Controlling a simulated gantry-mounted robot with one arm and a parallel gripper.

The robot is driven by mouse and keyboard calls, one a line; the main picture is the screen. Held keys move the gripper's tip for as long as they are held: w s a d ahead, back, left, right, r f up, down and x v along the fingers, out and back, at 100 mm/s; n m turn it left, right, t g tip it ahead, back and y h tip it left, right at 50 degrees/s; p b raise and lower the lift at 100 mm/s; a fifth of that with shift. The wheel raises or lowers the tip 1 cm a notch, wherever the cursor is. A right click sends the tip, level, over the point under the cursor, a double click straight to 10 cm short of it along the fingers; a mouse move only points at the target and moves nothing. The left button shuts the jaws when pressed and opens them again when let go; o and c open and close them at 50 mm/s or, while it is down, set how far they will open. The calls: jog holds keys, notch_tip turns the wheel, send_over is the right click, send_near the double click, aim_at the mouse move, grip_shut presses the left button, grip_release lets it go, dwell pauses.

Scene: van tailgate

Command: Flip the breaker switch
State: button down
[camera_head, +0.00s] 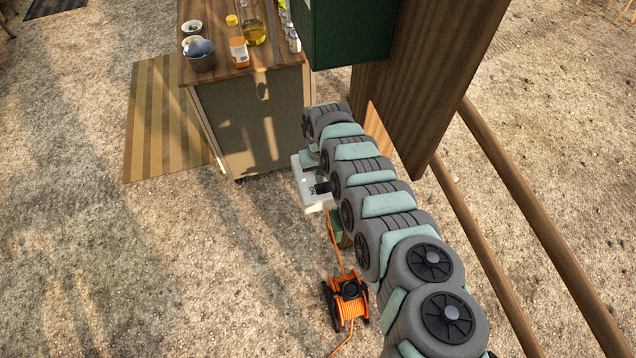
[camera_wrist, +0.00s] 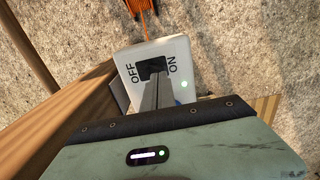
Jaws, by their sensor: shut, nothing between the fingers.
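The breaker box (camera_wrist: 185,57) is a pale grey-white box in the wrist view, with OFF lettered at its left and ON at its right. A black switch (camera_wrist: 152,66) sits between the two words.
A wooden post or board stands beside the box. An orange cable reel (camera_head: 347,300) lies on the gravel, its cable running up toward the box. A wooden-topped cabinet (camera_head: 250,125) with bowls and bottles stands behind. A dark green case (camera_head: 345,35) is above. Open ground lies left.

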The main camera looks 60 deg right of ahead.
jog(key=shift+f+b, duration=0.5)
jog(key=shift+f, duration=0.3)
jog(key=shift+r, duration=0.1)
notch_tip(320, 180, up, 7)
jog(key=p, duration=0.8)
dwell(0.3)
dwell(0.4)
